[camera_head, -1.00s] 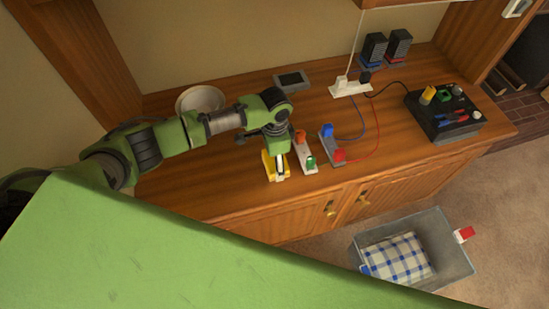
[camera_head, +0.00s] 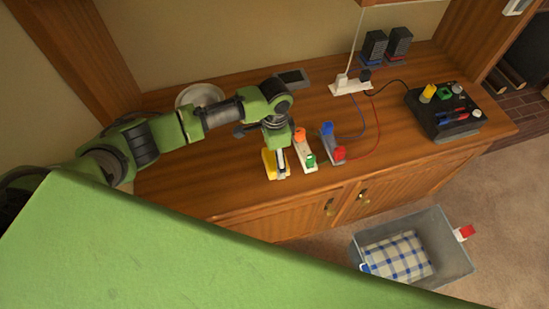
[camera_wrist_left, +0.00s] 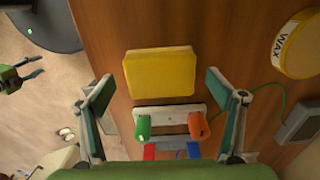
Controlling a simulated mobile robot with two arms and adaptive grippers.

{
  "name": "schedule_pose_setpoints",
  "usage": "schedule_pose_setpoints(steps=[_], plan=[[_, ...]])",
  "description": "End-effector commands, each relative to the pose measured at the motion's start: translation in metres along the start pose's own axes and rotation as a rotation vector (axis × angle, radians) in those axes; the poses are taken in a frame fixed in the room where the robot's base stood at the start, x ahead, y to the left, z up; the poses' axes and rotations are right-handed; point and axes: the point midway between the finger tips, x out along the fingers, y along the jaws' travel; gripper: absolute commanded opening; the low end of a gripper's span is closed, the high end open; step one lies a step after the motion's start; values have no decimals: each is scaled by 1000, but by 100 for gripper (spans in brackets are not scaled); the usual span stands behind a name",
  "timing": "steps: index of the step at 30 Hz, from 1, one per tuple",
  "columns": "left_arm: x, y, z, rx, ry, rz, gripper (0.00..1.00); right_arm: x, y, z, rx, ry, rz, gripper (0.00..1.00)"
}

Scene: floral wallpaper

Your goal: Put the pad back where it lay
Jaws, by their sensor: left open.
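The yellow pad (camera_head: 268,163) lies near the front edge of the wooden counter. In the left wrist view the pad (camera_wrist_left: 160,72) shows whole, a thick rounded block. My left gripper (camera_head: 281,168) is low over the counter at the pad and hides part of it. In the left wrist view my left gripper (camera_wrist_left: 159,84) is open, its fingers apart on both sides of the pad, with a gap on each side. My right gripper (camera_wrist_left: 34,68) shows small at the left edge of that view, prongs spread, away from the counter.
A white block with orange and green knobs (camera_head: 304,150) stands close to the right of the pad. A grey block with blue and red parts (camera_head: 331,146) is beyond it. A wax tin (camera_wrist_left: 297,45) lies nearby. A grey bin (camera_head: 450,262) with a checked cushion stands on the floor.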

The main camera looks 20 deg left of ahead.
Motion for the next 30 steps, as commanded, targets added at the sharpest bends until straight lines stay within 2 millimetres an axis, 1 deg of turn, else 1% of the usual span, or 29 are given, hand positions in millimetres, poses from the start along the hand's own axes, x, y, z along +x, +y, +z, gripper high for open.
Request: schedule_pose_setpoints(steps=[1, 6, 9, 13, 19, 30], plan=[[-10, -2, -1, 1, 4, -3, 86, 3, 0, 0, 0, 0, 0, 40], [-48, -1, -1, 1, 5, -4, 86, 9, -2, 0, 0, 0, -2, 40], [-67, -1, -1, 2, 4, -2, 86, 12, -3, 0, 0, 1, -3, 40], [-86, -1, -1, 0, 3, -1, 86, 14, -5, 0, 1, 1, -5, 40], [-98, 0, 0, 0, 1, 0, 86, 15, -6, 0, 0, 1, -6, 40], [-99, 0, 0, 0, 1, 0, 86, 15, -6, 0, 0, 0, -6, 40]])
